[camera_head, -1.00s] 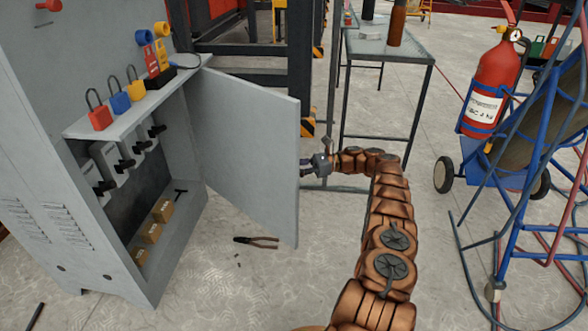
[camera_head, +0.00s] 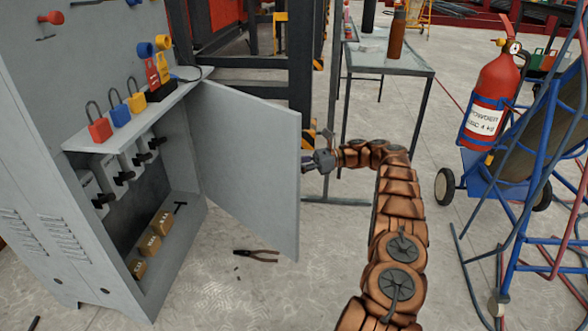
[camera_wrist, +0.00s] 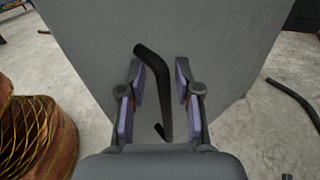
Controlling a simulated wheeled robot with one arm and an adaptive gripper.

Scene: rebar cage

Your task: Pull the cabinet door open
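The grey cabinet (camera_head: 30,140) stands at the left in the head view. Its door (camera_head: 245,165) stands wide open, swung out to the right, and the interior is exposed. My gripper (camera_head: 308,164) is at the door's outer edge, on the far side of the panel, and the door partly hides it. In the wrist view the door's face (camera_wrist: 215,35) fills the middle. A black bent handle (camera_wrist: 158,75) lies between the two fingers of my gripper (camera_wrist: 160,84). The fingers are apart, with a visible gap on both sides of the handle.
Padlocks (camera_head: 120,112) sit on the cabinet's shelf, with small boxes (camera_head: 151,244) below. Pliers (camera_head: 257,255) lie on the floor under the door. A table (camera_head: 385,62) stands behind. A fire extinguisher (camera_head: 488,105) on a blue trolley (camera_head: 520,190) stands at the right.

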